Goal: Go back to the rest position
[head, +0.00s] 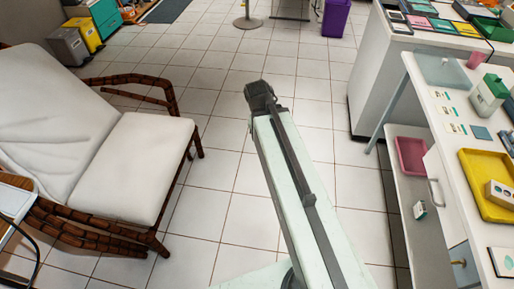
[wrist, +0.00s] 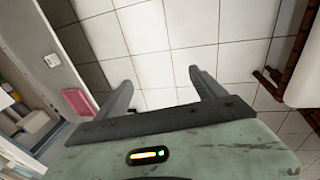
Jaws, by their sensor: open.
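My gripper (wrist: 160,92) shows in the wrist view, with its two grey fingers spread apart. It is open and nothing is between the fingers. White floor tiles show beyond them. In the head view my pale green arm reaches out over the tiled floor, between the chair and the white cart. The gripper's fingers cannot be made out in the head view.
A cushioned chair (head: 139,165) with brown arms stands at left. At right, a white cart holds a yellow tray (head: 472,203) on top and a pink tray (head: 411,156) on its lower shelf. A purple bin (head: 336,18) stands far back. The middle floor (head: 228,205) is clear.

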